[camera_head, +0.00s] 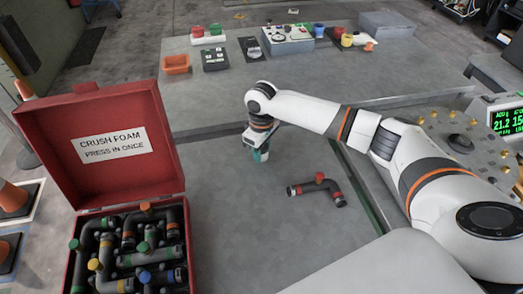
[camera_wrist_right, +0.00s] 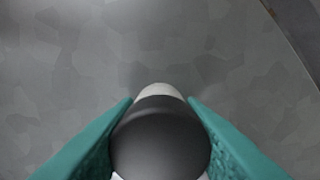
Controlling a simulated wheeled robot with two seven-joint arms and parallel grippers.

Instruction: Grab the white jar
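My right gripper (camera_head: 260,155) points down at the grey table, in the middle of the head view. In the right wrist view its two teal fingers stand on either side of a round thing with a dark top and white edges, which looks like the white jar (camera_wrist_right: 160,140). No gap shows between the fingers and its sides. In the head view the jar is mostly hidden by the gripper, and I cannot tell whether it touches the table. My left gripper is not in view.
An open red case (camera_head: 110,199) of dark pipe pieces stands at the left. A dark pipe piece with red ends (camera_head: 318,188) lies right of the gripper. The table's middle is mostly clear.

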